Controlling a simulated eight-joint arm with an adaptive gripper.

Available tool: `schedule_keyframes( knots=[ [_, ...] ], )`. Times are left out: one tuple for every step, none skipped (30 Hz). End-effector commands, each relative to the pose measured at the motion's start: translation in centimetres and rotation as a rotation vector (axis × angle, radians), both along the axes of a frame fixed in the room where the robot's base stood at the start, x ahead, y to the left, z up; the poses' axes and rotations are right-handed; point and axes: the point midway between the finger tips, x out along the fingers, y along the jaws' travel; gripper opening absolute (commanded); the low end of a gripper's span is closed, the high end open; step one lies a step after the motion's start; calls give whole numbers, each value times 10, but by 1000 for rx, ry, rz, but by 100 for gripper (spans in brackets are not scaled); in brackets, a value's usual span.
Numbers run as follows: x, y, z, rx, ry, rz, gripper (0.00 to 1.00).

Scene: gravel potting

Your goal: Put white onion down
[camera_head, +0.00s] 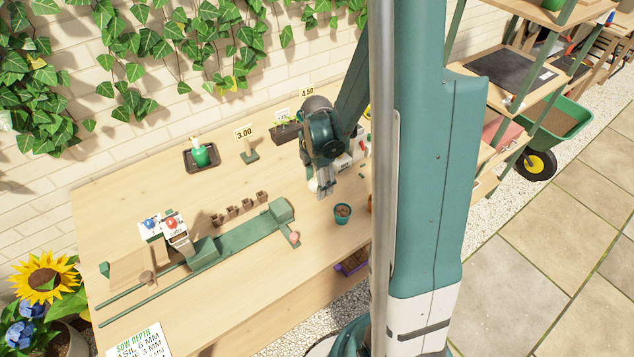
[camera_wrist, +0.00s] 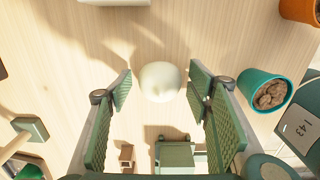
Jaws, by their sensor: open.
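The white onion (camera_wrist: 160,82) is a pale round thing in the middle of the wrist view, over the wooden table. My gripper (camera_wrist: 160,90) is open, with a green-padded finger on each side of the onion and a visible gap on both sides. The onion appears to rest on the table, though its contact is hidden from above. In the head view my gripper (camera_head: 324,188) points down over the table, left of the teal pot.
The teal pot (camera_wrist: 281,83) with brown lumps in it stands close right of my gripper; it also shows in the head view (camera_head: 342,216). An orange pot (camera_wrist: 299,9) is farther right. A green bench device (camera_head: 240,240) lies to the left. Bare table (camera_head: 300,275) shows in front.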

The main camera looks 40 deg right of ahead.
Motion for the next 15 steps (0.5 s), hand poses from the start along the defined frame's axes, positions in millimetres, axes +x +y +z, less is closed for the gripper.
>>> schedule_keyframes(
  knots=[
    [0,0,1,0,0,0,50],
    [0,0,1,0,0,0,50],
    [0,0,2,0,0,0,50],
    [0,0,3,0,0,0,50],
    [0,0,4,0,0,0,50],
    [0,0,6,0,0,0,50],
    [0,0,8,0,0,0,50],
    [0,0,10,0,0,0,50],
    [0,0,13,0,0,0,50],
    [0,0,15,0,0,0,50],
    [0,0,18,0,0,0,50],
    [0,0,21,0,0,0,50],
    [0,0,25,0,0,0,50],
    [0,0,28,0,0,0,50],
    [0,0,32,0,0,0,50]
  ],
)
